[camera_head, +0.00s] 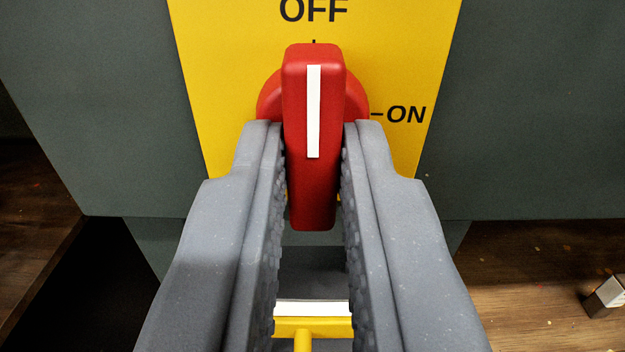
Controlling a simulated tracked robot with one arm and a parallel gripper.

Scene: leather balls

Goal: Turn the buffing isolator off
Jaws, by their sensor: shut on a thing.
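The buffing isolator is a red rotary handle (313,190) on a red round base (268,98), set on a yellow plate (215,60). The plate reads OFF above the handle and ON to its right. The handle stands upright, and its white stripe points up to the OFF mark. My gripper (314,150) is around the handle, one grey ribbed finger on each side, shut on it. The lower part of the yellow plate is hidden behind the handle and fingers.
The plate is on a grey-green cabinet face (540,110). Below it is a wooden floor (530,290) with small specks. A small pale and dark block (606,297) lies at the lower right. Dark shadow fills the lower left.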

